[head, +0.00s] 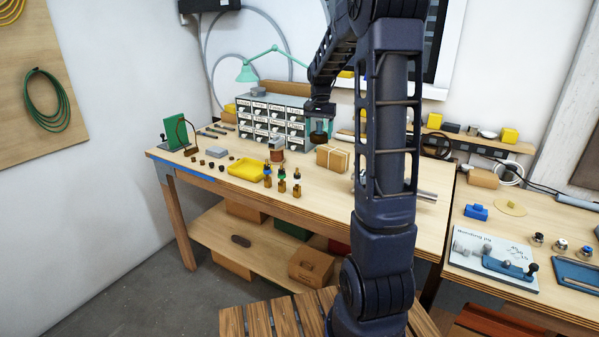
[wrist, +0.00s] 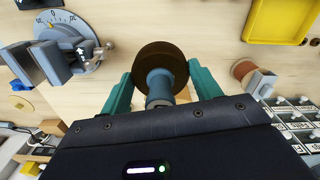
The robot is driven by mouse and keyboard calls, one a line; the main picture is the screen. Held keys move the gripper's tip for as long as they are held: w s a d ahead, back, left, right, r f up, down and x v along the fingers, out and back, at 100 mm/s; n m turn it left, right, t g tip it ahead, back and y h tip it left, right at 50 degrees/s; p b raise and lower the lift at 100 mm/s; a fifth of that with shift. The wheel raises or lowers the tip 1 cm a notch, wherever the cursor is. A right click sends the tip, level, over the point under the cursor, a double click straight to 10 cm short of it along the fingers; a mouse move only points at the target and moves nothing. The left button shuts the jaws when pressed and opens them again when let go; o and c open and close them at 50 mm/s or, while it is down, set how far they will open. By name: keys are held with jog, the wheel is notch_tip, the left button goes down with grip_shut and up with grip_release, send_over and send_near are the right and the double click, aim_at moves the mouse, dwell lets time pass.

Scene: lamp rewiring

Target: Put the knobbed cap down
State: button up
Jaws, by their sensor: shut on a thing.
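The knobbed cap (wrist: 160,57) is a dark brown round disc with a blue-grey knob. My gripper (wrist: 160,78) is shut on the knob, with one green finger on each side in the wrist view. The disc is at the far end of the knob, facing the wooden bench top. In the head view my gripper (head: 319,127) is at the back of the bench, beside the drawer cabinet, with the brown cap (head: 318,138) below it. The cap appears to be above the bench top; the exact gap cannot be told.
A drawer cabinet (head: 270,120), a small brown-and-grey piece (head: 276,152), a tied carton (head: 332,158), a yellow tray (head: 246,168) and several small bottle-like parts (head: 281,181) surround the spot. A grey dialled device (wrist: 66,42) shows in the wrist view. Bare wood lies between them.

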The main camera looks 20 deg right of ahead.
jog(key=w+a+f+n, duration=0.1)
jog(key=w+a, duration=0.6)
jog(key=w, duration=0.5)
notch_tip(320, 180, down, 19)
jog(key=shift+a+f, duration=0.1)
jog(key=shift+f, duration=0.1)
jog(key=shift+f, duration=0.15)
jog(key=o, duration=1.1)
jog(key=shift+c, duration=0.2)
